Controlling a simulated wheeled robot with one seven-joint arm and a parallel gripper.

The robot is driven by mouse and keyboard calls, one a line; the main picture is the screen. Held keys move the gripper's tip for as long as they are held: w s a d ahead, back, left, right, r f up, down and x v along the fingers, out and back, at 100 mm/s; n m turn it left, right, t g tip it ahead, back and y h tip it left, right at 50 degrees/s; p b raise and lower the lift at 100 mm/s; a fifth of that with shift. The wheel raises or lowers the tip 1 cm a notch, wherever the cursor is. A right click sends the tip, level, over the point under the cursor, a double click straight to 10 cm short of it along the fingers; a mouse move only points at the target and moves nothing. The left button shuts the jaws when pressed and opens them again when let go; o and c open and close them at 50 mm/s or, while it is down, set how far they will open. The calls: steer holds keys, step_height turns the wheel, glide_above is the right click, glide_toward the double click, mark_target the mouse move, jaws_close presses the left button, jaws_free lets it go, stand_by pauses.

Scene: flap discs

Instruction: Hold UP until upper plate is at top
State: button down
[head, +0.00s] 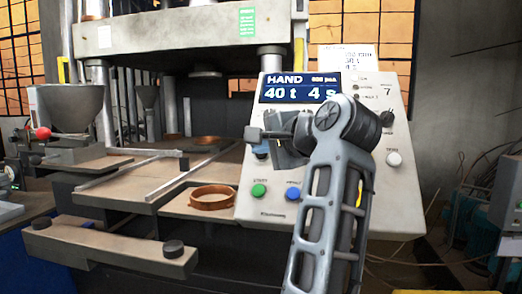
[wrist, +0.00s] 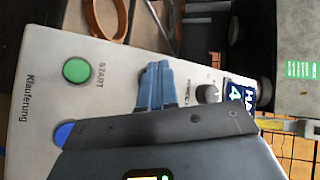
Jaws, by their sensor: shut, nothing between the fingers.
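The upper plate (head: 170,32) is a thick grey block with a green label, high on the press; its top edge is partly cut off. In the wrist view the plate (wrist: 290,30) shows at the upper right. The control panel (head: 330,200) reads "HAND", "40 t 4 s", and carries a green START button (head: 259,190) and a blue button (head: 293,194). My gripper (wrist: 153,70) is shut and empty, its blue-grey fingers in front of the panel face. I cannot tell whether they touch it. No UP label is readable; my gripper and arm hide part of the panel.
A copper ring (head: 212,197) lies on the press's front shelf. A grey hopper (head: 75,110) stands at the left. A white button (head: 393,158) and a black knob (head: 387,118) sit on the panel's right side. Cables hang at the far right.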

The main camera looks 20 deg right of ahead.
steer(key=shift+s+a+r, duration=0.15)
steer(key=s+a+r+p, duration=0.2)
steer(key=s+r+p, duration=0.1)
steer(key=shift+s+a+r, duration=0.1)
steer(key=shift+a+r, duration=0.05)
stand_by(0.6)
stand_by(0.4)
